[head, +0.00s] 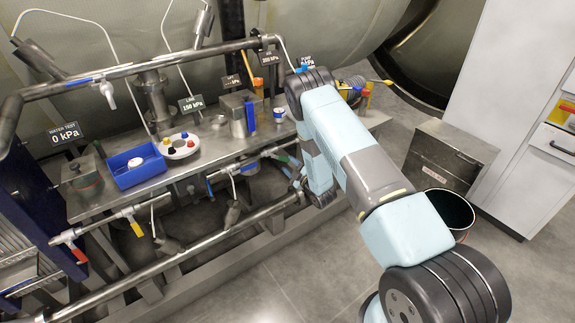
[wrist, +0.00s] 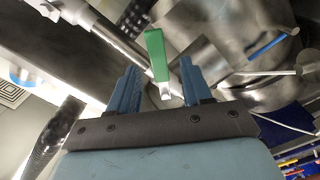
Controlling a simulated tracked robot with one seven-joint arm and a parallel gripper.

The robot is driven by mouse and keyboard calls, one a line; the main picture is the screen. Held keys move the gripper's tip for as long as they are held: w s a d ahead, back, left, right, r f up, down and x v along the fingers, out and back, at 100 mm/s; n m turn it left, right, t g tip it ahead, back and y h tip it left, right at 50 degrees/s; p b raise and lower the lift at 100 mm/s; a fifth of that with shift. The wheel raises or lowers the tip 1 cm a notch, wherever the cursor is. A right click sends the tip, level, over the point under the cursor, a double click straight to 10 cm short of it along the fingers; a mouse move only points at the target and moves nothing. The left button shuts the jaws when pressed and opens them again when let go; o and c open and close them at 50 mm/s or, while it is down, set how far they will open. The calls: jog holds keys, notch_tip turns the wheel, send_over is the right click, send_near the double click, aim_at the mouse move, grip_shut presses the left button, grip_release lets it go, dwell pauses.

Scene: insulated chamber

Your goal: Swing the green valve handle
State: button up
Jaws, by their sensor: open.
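The green valve handle (wrist: 156,55) shows in the wrist view as a flat green lever on a pale metal stem, ahead of my gripper. My gripper (wrist: 158,78) is open, with one blue finger on each side of the handle's lower end and stem. Gaps show on both sides, and I cannot tell how deep the handle lies between the fingers. In the head view a small green piece, likely the same handle (head: 283,157), shows beside my arm under the bench.
The steel bench (head: 105,196) carries a blue bin (head: 122,177) and a white plate (head: 182,155) of coloured knobs. Below are red (head: 77,251) and yellow (head: 137,228) handles and a long pipe (head: 190,262). A metal box (head: 440,160) and dark bucket (head: 452,209) stand right.

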jog(key=shift+s+d, duration=0.2)
jog(key=shift+s, duration=0.05)
jog(key=shift+c, duration=0.2)
jog(key=shift+f, duration=0.1)
jog(key=shift+c, duration=0.7)
jog(key=f+h, duration=0.1)
jog(key=f+n+t, duration=0.1)
jog(key=f, duration=0.1)
jog(key=w+a+f+n+t+h, duration=0.1)
jog(key=f, duration=0.1)
jog(key=shift+h, duration=0.3)
jog(key=c, duration=0.6)
jog(key=f+n+t, duration=0.1)
jog(key=f+n+h, duration=0.1)
jog(key=a+f+n+t+h, duration=0.1)
jog(key=shift+s+a+f+t, duration=0.1)
jog(key=shift+s+f+t, duration=0.2)
grip_shut()
jog(key=s+a+f+n+t+h, duration=0.3)
jog(key=s+f+n+t+h, duration=0.1)
jog(key=s+t, duration=0.15)
jog(key=w+d+r, duration=0.2)
jog(key=w+r, duration=0.5)
jog(key=r, duration=0.1)
jog(key=shift+w+r+n+h, duration=0.3)
jog(key=shift+w+r, duration=0.05)
